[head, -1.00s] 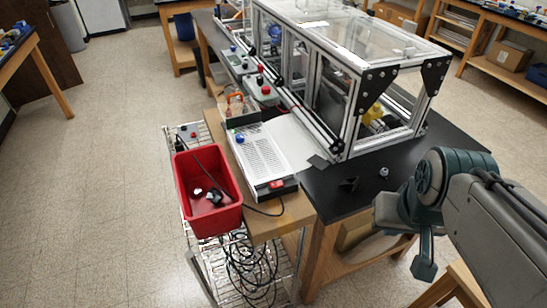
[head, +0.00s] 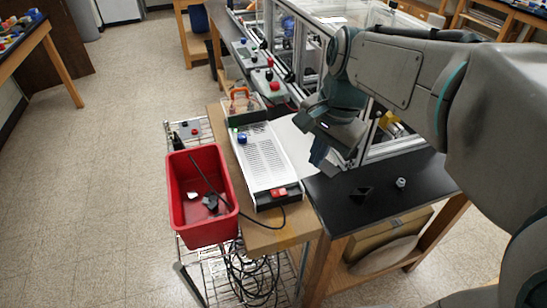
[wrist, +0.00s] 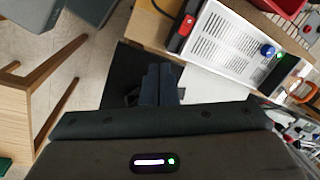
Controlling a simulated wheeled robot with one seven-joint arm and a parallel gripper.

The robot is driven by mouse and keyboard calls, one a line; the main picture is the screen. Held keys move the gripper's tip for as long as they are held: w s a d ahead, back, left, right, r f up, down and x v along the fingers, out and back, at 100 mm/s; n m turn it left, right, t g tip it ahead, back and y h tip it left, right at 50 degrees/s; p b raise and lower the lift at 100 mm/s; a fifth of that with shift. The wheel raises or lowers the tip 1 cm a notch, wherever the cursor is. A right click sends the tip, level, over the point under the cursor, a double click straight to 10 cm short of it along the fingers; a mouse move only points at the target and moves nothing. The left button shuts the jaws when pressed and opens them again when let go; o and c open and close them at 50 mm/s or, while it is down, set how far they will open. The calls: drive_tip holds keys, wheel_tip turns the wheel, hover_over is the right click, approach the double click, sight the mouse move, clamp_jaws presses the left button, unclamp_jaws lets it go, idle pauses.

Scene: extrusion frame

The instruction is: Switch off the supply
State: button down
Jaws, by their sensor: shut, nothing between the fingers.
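The supply (head: 265,158) is a white box with a slotted top, lying on a wooden bench. It also shows in the wrist view (wrist: 222,44). A red rocker switch (head: 279,192) sits on its near end panel, and it also shows in the wrist view (wrist: 187,25). The switch's exact tilt is too small to tell. A blue knob (head: 242,138) is at the supply's far end. My gripper (head: 318,155) is shut and empty, pointing down to the right of the supply, apart from it. Its closed fingers show in the wrist view (wrist: 162,76).
A red bin (head: 200,238) with a black cable stands left of the supply on a wire rack. An aluminium extrusion frame (head: 372,152) stands behind my gripper on the black table (head: 345,205). A control box with a red button (head: 274,86) is farther back. Cables hang below.

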sight(275, 192)
drive_tip(key=w+a+m+g+y+b, duration=0.1)
drive_tip(key=w+a+m+g+b, duration=0.1)
drive_tip(key=w+a+m, duration=0.3)
drive_tip(key=shift+m, duration=0.5)
drive_tip(key=x, duration=0.9)
drive_tip(key=w+d+x, duration=0.1)
drive_tip(key=x, duration=0.4)
drive_tip(key=shift+f, duration=0.2)
drive_tip(key=shift+d, duration=0.15)
